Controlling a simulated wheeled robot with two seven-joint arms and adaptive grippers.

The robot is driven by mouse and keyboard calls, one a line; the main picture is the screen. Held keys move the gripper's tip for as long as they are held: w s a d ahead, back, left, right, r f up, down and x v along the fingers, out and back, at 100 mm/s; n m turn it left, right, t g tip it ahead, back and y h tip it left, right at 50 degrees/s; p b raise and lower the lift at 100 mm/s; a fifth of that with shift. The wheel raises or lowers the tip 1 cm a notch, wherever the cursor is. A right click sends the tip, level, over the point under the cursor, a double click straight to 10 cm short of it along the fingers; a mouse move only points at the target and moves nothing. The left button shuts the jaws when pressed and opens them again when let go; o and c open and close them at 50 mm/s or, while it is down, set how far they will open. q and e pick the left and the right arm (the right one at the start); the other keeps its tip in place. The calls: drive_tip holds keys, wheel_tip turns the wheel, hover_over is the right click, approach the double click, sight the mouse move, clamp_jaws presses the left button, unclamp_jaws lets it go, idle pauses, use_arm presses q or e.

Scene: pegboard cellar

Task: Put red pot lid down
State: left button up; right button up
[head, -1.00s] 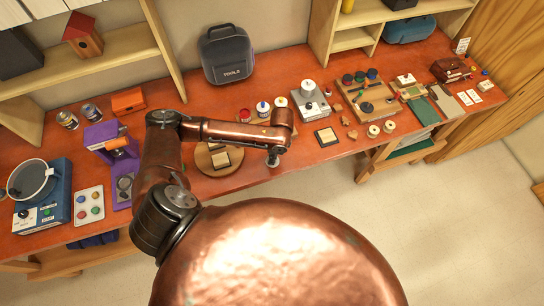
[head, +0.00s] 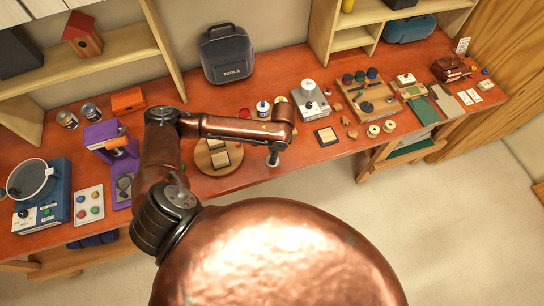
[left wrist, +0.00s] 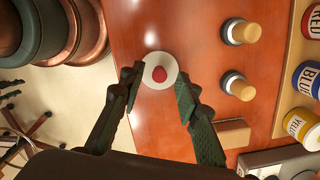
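The red pot lid (left wrist: 159,72), a pale disc with a red knob, lies on the red-orange bench top near its front edge in the left wrist view. My left gripper (left wrist: 158,86) appears open, with a finger on either side of the lid and clear space around the knob. In the head view the left gripper (head: 273,157) points down near the bench's front edge, with a light spot below it. The red pot (left wrist: 312,20) stands at the right of the left wrist view. My right gripper is not in view.
The blue pot (left wrist: 305,80) and yellow pot (left wrist: 303,127) stand beside the red one. Two wood-topped pegs (left wrist: 240,32) stand between lid and pots.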

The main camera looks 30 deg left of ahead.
use_arm(q)
wheel_tip(320, 180, up, 10)
drive_tip(key=d, duration=0.1)
drive_tip(key=shift+w, duration=0.25)
drive_tip(key=shift+f, duration=0.15)
